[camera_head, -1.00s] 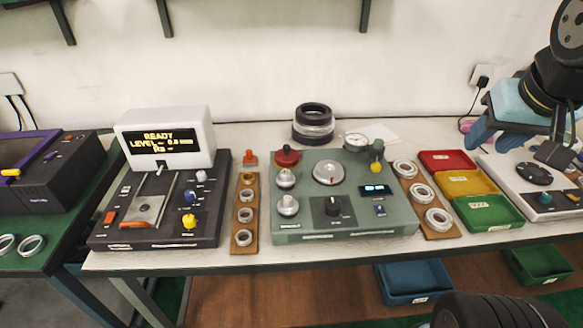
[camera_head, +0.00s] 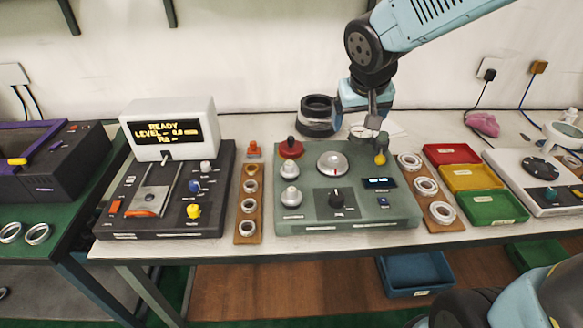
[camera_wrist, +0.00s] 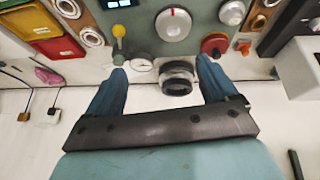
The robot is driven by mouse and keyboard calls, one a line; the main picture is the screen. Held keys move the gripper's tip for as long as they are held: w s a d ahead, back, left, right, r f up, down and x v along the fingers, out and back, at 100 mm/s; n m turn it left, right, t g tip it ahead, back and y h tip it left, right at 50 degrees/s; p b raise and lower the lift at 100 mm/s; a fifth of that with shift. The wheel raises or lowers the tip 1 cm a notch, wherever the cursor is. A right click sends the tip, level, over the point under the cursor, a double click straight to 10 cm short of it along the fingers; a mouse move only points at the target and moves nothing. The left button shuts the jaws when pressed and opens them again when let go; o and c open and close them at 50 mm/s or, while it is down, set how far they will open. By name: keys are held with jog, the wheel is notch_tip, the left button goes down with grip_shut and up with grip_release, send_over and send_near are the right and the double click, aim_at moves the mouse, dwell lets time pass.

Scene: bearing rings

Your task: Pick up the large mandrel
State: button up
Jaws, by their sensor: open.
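Two silver, stepped, knob-like pieces stand at the left of the green machine (camera_head: 345,214): a rear one (camera_head: 289,171) and a front one (camera_head: 291,196). The front one looks slightly larger and may be the large mandrel; I cannot be sure. One silver piece (camera_wrist: 232,12) also shows at the top of the wrist view. My gripper (camera_head: 373,118) is above the back right of the machine, well apart from both pieces. In the wrist view my gripper (camera_wrist: 162,70) has its fingers wide apart with nothing held.
A black-and-clear ring stack (camera_head: 319,116) stands behind the machine, near my gripper. A red knob (camera_head: 291,148), a dial gauge (camera_head: 360,132) and a yellow-topped lever (camera_head: 380,158) are close by. Wooden ring boards (camera_head: 237,240) flank the machine. Coloured trays (camera_head: 494,206) lie right.

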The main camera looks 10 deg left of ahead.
jog(key=n+g+y, duration=0.1)
jog(key=n+y, duration=0.1)
send_near(290, 163)
notch_tip(290, 163, up, 2)
jog(key=s, duration=0.1)
jog(key=shift+d+x, duration=0.15)
jog(key=shift+x, duration=3.25)
jog(key=shift+d+x, duration=0.15)
jog(key=shift+x, duration=3.25)
jog(key=c, duration=1.5)
jog(key=shift+o, duration=0.2)
